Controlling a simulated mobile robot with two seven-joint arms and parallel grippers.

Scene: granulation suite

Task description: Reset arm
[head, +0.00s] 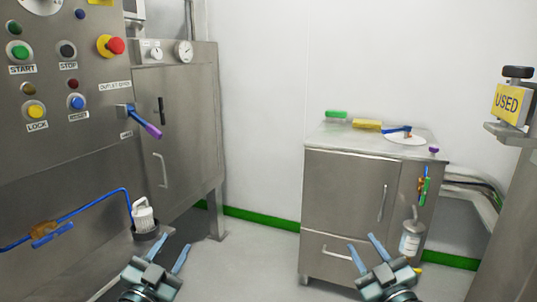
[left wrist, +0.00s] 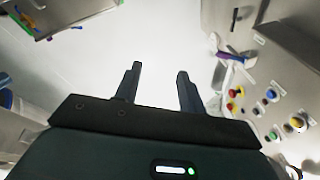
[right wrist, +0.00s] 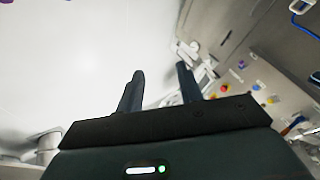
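My left gripper (head: 158,258) is at the bottom of the head view, left of centre, in front of the steel machine. Its two fingers are apart with nothing between them; they also show apart in the left wrist view (left wrist: 155,85). My right gripper (head: 367,250) is at the bottom right of centre, in front of the steel cabinet. Its fingers are apart and empty, as the right wrist view (right wrist: 160,90) also shows. Neither gripper touches anything that I can see.
The control machine (head: 65,165) with buttons and a purple-tipped lever (head: 147,125) stands at left. A steel cabinet (head: 345,200) at right bears a green block (head: 336,114), a yellow block (head: 367,124) and a white plate (head: 405,139). Floor between is clear.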

